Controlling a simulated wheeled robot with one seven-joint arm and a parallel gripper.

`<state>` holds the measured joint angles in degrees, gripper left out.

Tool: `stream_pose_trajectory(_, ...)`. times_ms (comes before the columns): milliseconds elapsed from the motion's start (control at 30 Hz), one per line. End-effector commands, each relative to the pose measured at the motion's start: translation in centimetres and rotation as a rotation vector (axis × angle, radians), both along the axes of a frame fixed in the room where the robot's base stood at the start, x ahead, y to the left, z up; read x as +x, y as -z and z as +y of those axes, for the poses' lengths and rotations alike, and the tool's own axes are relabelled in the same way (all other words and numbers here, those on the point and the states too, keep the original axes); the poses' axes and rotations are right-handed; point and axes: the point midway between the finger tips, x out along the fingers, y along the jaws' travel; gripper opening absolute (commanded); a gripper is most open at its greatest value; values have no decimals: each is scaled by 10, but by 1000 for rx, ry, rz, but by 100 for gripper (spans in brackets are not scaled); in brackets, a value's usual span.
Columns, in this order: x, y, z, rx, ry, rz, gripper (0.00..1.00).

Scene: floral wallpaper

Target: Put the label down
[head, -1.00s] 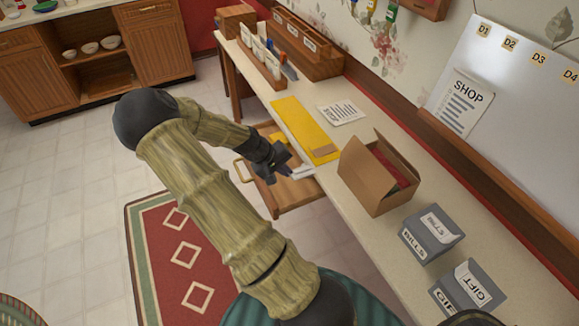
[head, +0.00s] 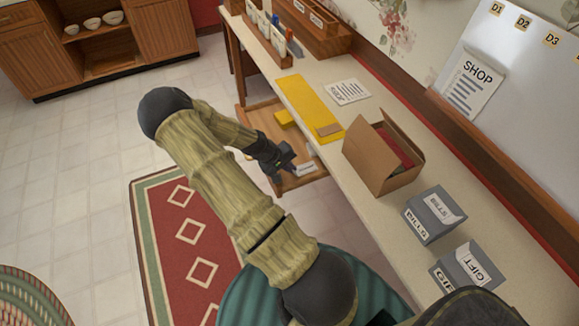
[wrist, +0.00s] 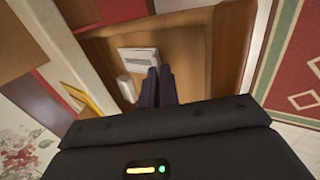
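The label (head: 305,168) is a small white piece with dark print, over the floor of the open wooden drawer (head: 284,187) under the counter. In the wrist view the label (wrist: 138,58) lies at the tips of my dark fingers, against the wooden drawer. My gripper (head: 288,163) points down into the drawer. Its fingers (wrist: 158,70) are close together, with the label's edge at their tips. The exact grip on the label is partly hidden. I cannot tell whether the label touches the drawer floor.
A small white object (wrist: 126,88) and a yellow block (head: 284,117) are in the drawer. The counter above holds a yellow mat (head: 305,100), a printed sheet (head: 348,92), an open cardboard box (head: 375,165) and two grey boxes (head: 432,213). A red rug (head: 185,245) lies on the floor.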

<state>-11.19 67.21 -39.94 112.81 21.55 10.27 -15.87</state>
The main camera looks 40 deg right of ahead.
Motion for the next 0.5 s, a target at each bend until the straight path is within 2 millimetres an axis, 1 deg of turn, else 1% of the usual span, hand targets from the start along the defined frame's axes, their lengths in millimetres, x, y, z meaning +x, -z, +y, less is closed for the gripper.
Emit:
stream_pose_trajectory(300,0,3,0,0,0,-1,0)
stream_pose_trajectory(367,0,3,0,0,0,-1,11)
stream_pose_trajectory(400,0,3,0,0,0,-1,12)
stream_pose_trajectory(500,0,2,0,0,1,-2,12)
